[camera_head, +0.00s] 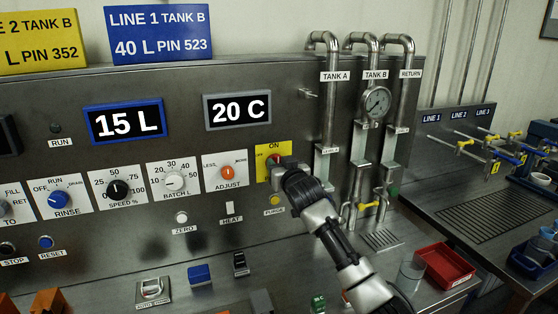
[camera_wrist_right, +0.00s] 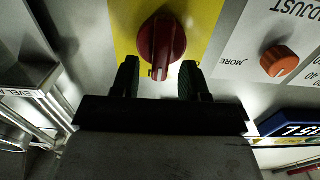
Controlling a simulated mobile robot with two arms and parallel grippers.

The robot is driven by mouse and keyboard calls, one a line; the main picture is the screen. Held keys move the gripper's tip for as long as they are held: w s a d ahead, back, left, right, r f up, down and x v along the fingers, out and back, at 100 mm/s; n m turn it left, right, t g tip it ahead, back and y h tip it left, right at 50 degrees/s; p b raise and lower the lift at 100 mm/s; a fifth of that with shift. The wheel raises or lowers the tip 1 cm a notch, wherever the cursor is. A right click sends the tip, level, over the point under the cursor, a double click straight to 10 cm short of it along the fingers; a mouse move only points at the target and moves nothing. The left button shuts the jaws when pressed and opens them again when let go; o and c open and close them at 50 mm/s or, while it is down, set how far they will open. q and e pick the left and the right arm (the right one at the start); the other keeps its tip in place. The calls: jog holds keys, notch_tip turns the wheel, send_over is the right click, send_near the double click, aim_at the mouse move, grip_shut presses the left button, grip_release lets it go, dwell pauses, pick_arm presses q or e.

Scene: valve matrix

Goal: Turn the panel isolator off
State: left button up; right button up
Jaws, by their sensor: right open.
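The panel isolator is a red knob (camera_wrist_right: 162,45) on a yellow plate (camera_head: 265,149) marked ON at the top, with a partly hidden label at its left. In the head view only a little of the red knob (camera_head: 274,160) shows behind my right gripper (camera_head: 283,165). In the right wrist view its grip bar stands nearly upright in the picture. My right gripper (camera_wrist_right: 158,80) is open, with one finger on each side of the knob's near end; I see gaps on both sides and no clear contact. My left gripper is out of view.
The orange ADJUST knob (camera_head: 227,173) sits left of the yellow plate. The yellow PURGE button (camera_head: 274,200) is just below it. Pipes with a gauge (camera_head: 376,102) rise at the right. A red tray (camera_head: 444,265) stands on the counter.

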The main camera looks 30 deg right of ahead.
jog(key=shift+w+r, duration=0.15)
jog(key=shift+w, duration=0.15)
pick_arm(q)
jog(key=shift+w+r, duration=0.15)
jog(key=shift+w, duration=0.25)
pick_arm(e)
jog(key=shift+w+d, duration=0.1)
jog(key=shift+w, duration=0.05)
grip_shut()
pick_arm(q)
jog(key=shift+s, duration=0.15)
